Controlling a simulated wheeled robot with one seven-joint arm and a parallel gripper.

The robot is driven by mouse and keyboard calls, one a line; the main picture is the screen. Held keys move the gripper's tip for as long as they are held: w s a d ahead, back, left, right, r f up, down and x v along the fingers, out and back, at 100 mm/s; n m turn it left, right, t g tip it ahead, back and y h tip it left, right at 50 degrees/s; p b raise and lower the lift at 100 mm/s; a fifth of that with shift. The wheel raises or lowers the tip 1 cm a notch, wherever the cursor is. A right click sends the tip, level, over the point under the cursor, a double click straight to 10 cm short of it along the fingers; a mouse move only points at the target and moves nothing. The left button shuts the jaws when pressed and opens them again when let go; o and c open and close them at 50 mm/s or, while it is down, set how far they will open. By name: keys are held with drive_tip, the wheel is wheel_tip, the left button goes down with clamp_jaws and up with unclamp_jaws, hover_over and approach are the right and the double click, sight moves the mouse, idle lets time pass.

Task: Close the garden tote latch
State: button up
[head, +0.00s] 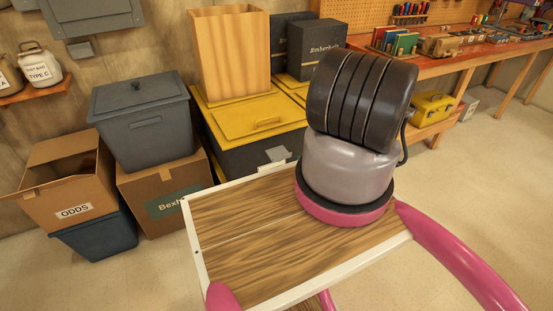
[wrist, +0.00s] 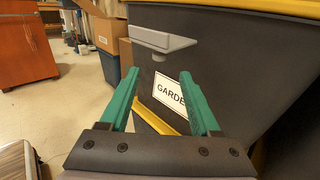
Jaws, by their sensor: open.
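The garden tote is dark with a yellow lid; its front wall (wrist: 235,60) fills the right of the wrist view, with a white label (wrist: 168,93) reading "GARDE", the rest hidden by my right finger. Its grey latch flap (wrist: 163,41) sticks out from the wall near the top, standing away from it. My gripper (wrist: 158,78) has green fingers, spread apart and empty, below the flap and in front of the label. In the head view a yellow-lidded dark tote (head: 258,118) stands behind the wooden deck, with a grey latch (head: 277,155) on its front. My gripper is not visible there.
A tall wooden box (head: 230,50) stands on the yellow lid. A grey lidded bin (head: 142,120) sits on a cardboard box (head: 165,195) at left. A workbench (head: 460,55) runs along the right wall. Open floor (head: 480,170) lies at right.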

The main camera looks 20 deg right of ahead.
sight(279, 159)
drive_tip(key=x, duration=1)
drive_tip(key=shift+w+a, duration=0.2)
clamp_jaws()
idle(1.1)
